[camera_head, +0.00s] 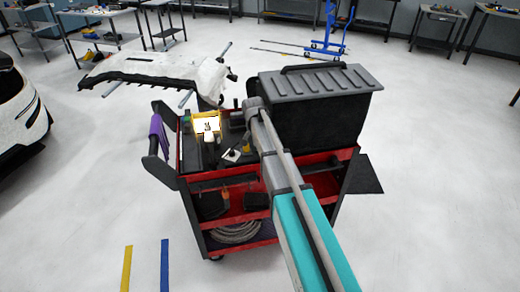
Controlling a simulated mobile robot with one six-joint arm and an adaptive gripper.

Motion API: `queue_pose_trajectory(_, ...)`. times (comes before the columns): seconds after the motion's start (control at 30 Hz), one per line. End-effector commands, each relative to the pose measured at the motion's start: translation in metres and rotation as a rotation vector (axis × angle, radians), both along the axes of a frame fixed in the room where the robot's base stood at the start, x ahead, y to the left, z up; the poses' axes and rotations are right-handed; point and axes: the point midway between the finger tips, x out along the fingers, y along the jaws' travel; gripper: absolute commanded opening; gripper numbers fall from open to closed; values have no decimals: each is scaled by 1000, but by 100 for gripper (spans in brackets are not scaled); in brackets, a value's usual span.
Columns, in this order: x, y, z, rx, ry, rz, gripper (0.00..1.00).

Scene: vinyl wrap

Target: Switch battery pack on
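A red and black tool cart (262,217) stands in the middle of the head view. On its top tray is a small yellow box (206,122) with a bright face. I cannot tell which of these, if any, is the battery pack, and no switch can be made out. My arm reaches over the cart from the bottom right.
A large black case with a grey ribbed lid (318,82) stands on the cart's right side. A purple cloth (157,134) hangs at the left handle. Behind is a stand with a white panel (150,75). A white car (18,110) is at left. The front floor is mostly clear.

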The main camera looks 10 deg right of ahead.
Motion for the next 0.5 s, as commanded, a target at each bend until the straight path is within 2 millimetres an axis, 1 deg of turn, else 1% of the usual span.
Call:
queue_pose_trajectory(0.03,0,0,6,0,0,0,0)
queue_pose_trajectory(0.5,0,0,32,0,0,0,0)
